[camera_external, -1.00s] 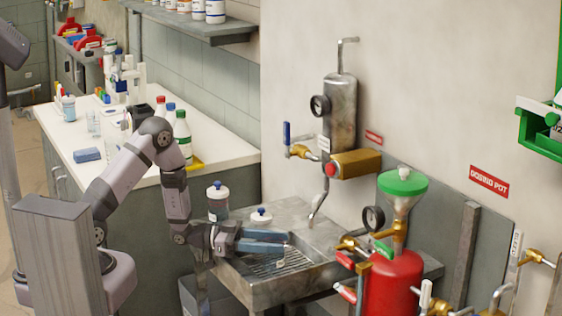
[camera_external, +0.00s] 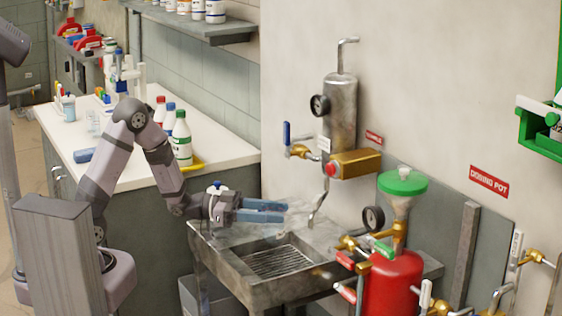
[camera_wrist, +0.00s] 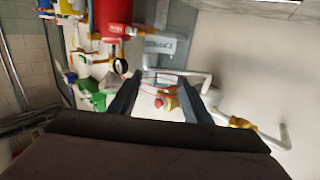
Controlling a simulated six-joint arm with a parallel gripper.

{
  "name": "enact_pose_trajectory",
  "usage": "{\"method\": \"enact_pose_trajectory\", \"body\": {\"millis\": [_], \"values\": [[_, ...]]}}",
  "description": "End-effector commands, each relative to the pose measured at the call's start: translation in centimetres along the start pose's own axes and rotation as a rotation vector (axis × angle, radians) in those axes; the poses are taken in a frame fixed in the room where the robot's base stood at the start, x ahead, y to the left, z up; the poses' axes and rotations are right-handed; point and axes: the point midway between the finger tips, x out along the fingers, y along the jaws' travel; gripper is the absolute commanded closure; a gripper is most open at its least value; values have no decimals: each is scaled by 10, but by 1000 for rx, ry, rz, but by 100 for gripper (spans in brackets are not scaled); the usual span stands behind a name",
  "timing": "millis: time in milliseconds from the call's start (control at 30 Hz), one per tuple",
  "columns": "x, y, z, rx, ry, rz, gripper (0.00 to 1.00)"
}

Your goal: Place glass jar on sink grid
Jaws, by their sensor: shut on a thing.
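My gripper (camera_external: 284,211) is raised above the sink bench, its two blue-grey fingers pointing right toward the wall. In the wrist view the fingertips (camera_wrist: 160,88) stand apart, with faint pale curved outlines of the clear glass jar (camera_wrist: 152,84) between them. In the external view the jar is hard to make out; a faint glassy patch shows by the fingertips. The sink grid (camera_external: 280,262) is a dark slatted area in the metal sink, below and apart from my gripper. It looks bare.
A wall pipe (camera_external: 318,208) comes down close to the fingertips. A red dosing pot (camera_external: 392,285) with a green funnel (camera_external: 402,183) stands right of the sink.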

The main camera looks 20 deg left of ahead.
Motion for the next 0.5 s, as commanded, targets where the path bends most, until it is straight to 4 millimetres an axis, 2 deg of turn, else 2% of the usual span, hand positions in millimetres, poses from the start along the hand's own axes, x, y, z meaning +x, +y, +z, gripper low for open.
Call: {"method": "enact_pose_trajectory", "body": {"millis": [300,500], "values": [[4,8,-9,-1,-1,19,87],[9,28,7,-7,-5,56,87]]}}
